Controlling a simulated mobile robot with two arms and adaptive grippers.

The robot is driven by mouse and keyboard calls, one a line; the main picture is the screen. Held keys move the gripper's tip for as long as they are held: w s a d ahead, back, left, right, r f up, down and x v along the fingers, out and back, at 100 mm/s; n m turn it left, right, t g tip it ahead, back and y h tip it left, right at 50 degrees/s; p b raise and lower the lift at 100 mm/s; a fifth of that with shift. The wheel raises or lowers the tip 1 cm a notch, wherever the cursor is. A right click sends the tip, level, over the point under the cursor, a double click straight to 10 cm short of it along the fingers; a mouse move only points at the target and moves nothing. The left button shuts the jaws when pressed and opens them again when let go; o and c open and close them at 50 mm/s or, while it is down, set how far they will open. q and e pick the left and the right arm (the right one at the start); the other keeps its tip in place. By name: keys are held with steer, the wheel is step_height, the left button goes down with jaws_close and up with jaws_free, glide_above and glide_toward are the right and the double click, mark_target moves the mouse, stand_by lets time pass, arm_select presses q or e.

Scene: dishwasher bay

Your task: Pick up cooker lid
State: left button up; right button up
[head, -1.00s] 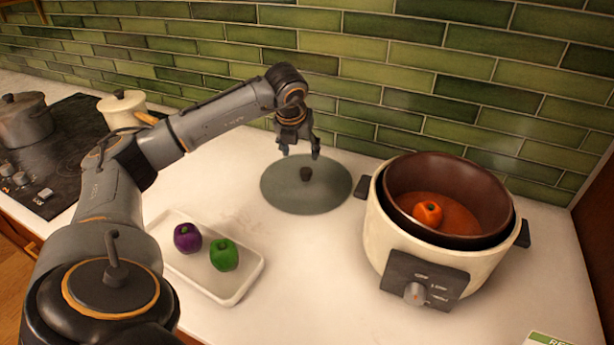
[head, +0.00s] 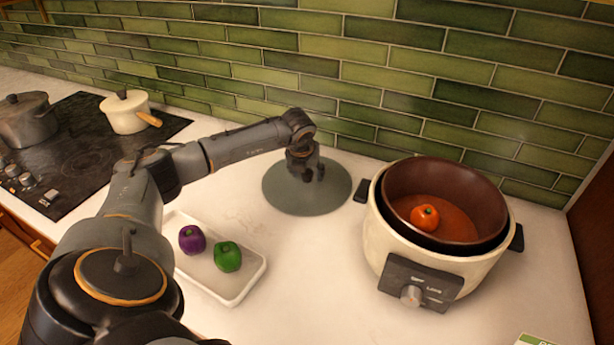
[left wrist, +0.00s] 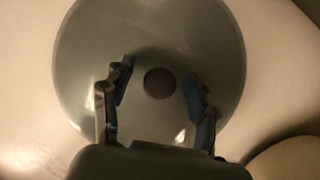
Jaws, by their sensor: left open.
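The cooker lid (head: 283,200) is a round grey-green disc lying flat on the white counter, left of the slow cooker. Its dark round knob (left wrist: 159,83) shows in the left wrist view, but my gripper hides it in the head view. My left gripper (head: 309,177) is low over the lid, pointing down. In the left wrist view its open fingers (left wrist: 158,80) stand on either side of the knob, with gaps to both. Whether the fingertips touch the lid cannot be told. My right gripper is not in view.
The cream cooker (head: 378,237) with a dark inner pot (head: 400,173) stands at right, holding an orange-red vegetable (head: 424,217). A white tray (head: 236,293) holds a purple (head: 192,239) and a green vegetable (head: 227,256). Green tiled wall is close behind.

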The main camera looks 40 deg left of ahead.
arm_select(q)
jaws_close()
steer(key=shift+r, duration=0.1)
